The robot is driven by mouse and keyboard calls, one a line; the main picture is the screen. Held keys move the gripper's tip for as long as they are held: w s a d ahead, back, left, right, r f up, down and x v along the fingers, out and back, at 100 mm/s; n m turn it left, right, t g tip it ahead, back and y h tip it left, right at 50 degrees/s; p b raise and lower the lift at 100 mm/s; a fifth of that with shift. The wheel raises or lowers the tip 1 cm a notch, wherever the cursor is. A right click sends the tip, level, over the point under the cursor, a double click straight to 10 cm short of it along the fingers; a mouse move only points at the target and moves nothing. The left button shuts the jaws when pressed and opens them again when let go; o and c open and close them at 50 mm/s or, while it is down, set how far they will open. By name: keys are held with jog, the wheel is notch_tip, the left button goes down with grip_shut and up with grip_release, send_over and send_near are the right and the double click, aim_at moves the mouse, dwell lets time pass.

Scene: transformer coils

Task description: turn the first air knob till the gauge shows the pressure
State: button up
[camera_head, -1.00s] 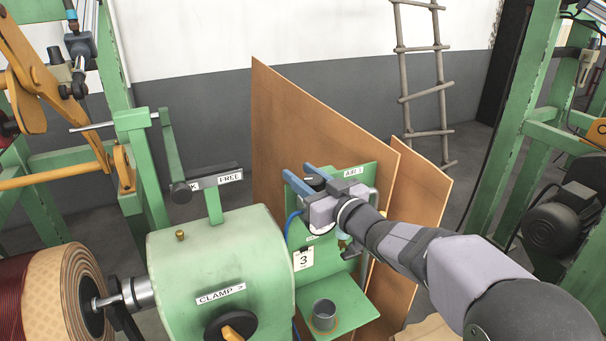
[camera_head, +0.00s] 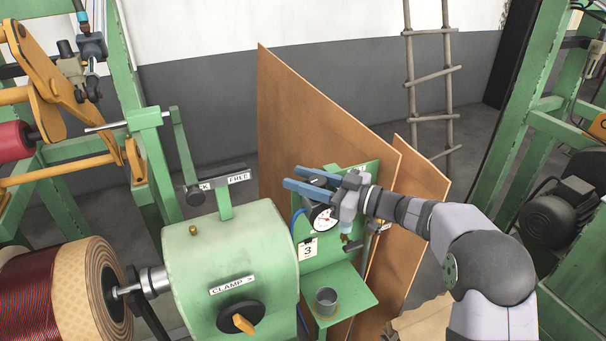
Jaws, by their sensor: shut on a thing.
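My gripper (camera_head: 293,177), with two long blue fingers, reaches in from the right across the top of the green air panel (camera_head: 366,170). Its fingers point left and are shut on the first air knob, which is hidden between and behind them. The round pressure gauge (camera_head: 324,218), with a white dial and dark rim, sits just below the fingers. The "AIR" label above is mostly covered.
A small grey cup (camera_head: 326,301) stands on the green shelf below the panel. The green clamp housing (camera_head: 235,255) with its black-and-yellow knob is to the left, beside a copper coil (camera_head: 80,295). Brown boards (camera_head: 310,130) stand behind. A "3" card (camera_head: 308,249) hangs below the gauge.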

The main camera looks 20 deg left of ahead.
aim_at(325, 187)
dwell(0.4)
jog(key=o, duration=1.1)
jog(key=shift+c, duration=0.2)
jog(key=shift+d, duration=0.25)
jog(key=d+b, duration=0.2)
jog(key=d, duration=0.1)
jog(key=d+b, duration=0.1)
jog(key=d, duration=0.1)
jog(key=shift+s+d+f+b, duration=0.1)
jog(key=shift+s+b, duration=0.2)
jog(key=shift+s+d+b, duration=0.1)
jog(key=shift+d+b, duration=0.2)
jog(key=shift+d, duration=0.5)
